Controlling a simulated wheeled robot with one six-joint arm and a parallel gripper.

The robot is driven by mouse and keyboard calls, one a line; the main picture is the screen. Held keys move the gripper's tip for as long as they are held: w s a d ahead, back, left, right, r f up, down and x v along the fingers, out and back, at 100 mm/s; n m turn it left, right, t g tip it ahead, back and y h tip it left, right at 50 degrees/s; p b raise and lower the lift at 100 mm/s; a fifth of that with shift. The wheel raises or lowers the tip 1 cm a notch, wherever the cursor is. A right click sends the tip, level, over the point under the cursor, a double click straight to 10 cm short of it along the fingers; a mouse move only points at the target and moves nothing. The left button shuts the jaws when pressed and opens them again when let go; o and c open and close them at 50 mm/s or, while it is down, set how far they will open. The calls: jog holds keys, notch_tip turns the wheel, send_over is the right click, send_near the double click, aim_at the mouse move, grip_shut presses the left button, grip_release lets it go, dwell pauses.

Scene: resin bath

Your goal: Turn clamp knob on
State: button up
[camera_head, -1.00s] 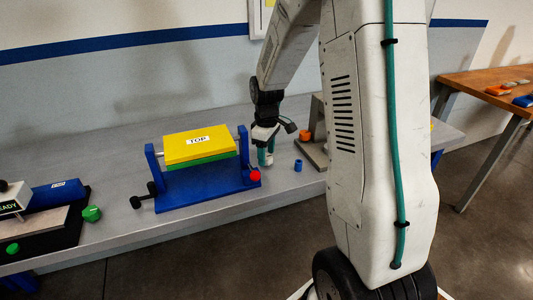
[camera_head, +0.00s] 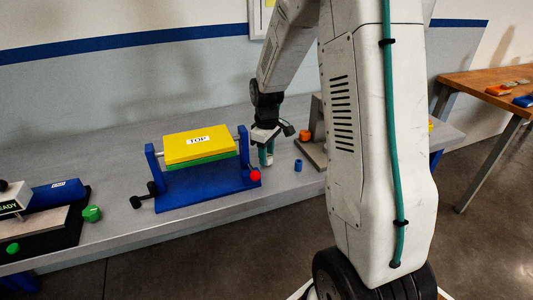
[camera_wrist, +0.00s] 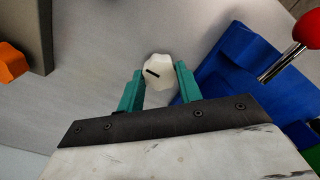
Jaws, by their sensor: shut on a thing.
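A white faceted knob with a black line on its face (camera_wrist: 158,73) sits between the two teal fingers of my gripper (camera_wrist: 160,88) in the wrist view. The fingers are shut on it, one on each side. In the head view my gripper (camera_head: 266,155) points down at the bench, just right of the blue fixture (camera_head: 195,190). What the knob is mounted on is hidden. The fixture carries a yellow block labelled TOP (camera_head: 200,148) over a green layer.
A red ball on a metal rod (camera_wrist: 305,32) stands at the fixture's right end, close to my gripper. A small blue cylinder (camera_head: 298,165) and a grey stand with an orange part (camera_head: 305,135) are to the right. A black-based device (camera_head: 45,225) is at left.

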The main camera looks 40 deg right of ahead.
jog(key=m, duration=0.7)
jog(key=shift+m, duration=0.4)
jog(key=m, duration=0.3)
jog(key=shift+m, duration=2.2)
jog(key=shift+r, duration=0.1)
jog(key=o, duration=1)
